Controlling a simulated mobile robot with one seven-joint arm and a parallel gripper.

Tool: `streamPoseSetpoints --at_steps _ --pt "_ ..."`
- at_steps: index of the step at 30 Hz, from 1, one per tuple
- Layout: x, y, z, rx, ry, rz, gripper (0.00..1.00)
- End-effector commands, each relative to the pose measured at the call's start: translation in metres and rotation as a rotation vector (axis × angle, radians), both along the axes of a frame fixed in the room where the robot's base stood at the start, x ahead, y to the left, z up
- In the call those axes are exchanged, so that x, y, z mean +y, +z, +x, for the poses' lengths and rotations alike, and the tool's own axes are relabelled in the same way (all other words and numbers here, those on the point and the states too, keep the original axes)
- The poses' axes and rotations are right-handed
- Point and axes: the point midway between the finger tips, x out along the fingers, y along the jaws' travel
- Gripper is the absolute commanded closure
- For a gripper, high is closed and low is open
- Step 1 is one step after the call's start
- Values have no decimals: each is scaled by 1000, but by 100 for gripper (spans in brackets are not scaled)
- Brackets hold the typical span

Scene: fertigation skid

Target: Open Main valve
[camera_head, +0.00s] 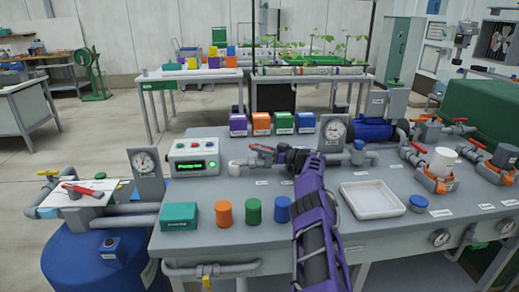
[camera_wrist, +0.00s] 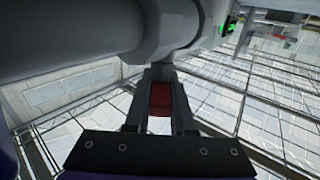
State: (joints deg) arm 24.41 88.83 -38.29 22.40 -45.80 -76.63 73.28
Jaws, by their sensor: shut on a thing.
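A grey pipe with a red-handled valve (camera_head: 262,148) runs along the bench between the control box and the round gauge. I cannot read its label, so I cannot tell whether it is the Main valve. My purple arm reaches across the bench from the front. My gripper (camera_head: 283,153) is at the right end of this valve's handle. In the wrist view, my gripper (camera_wrist: 161,80) is shut on the red handle (camera_wrist: 162,99), which sits between the two fingers. The thick grey pipe (camera_wrist: 80,35) passes close beyond the fingertips. The fingers' contact is hidden in the head view.
A control box (camera_head: 195,157) with a green display stands left of the valve, and a gauge (camera_head: 334,132) stands right. Coloured jars and a white tray (camera_head: 372,199) occupy the front. Another red lever (camera_head: 82,190) is at left. Orange-based fittings (camera_head: 437,180) stand at right.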

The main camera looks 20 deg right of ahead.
Motion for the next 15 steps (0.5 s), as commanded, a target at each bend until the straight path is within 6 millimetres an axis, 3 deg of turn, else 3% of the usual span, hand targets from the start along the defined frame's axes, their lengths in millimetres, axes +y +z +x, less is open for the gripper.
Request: streamPoseSetpoints --at_steps 6,7,9,12,15 --pt "0 1 0 -2 -1 -1 100" --pt "0 1 0 -2 -1 -1 76" --pt "0 1 0 -2 -1 -1 63" --pt "0 1 0 -1 0 -1 48" --pt "0 0 0 -1 0 -1 48"
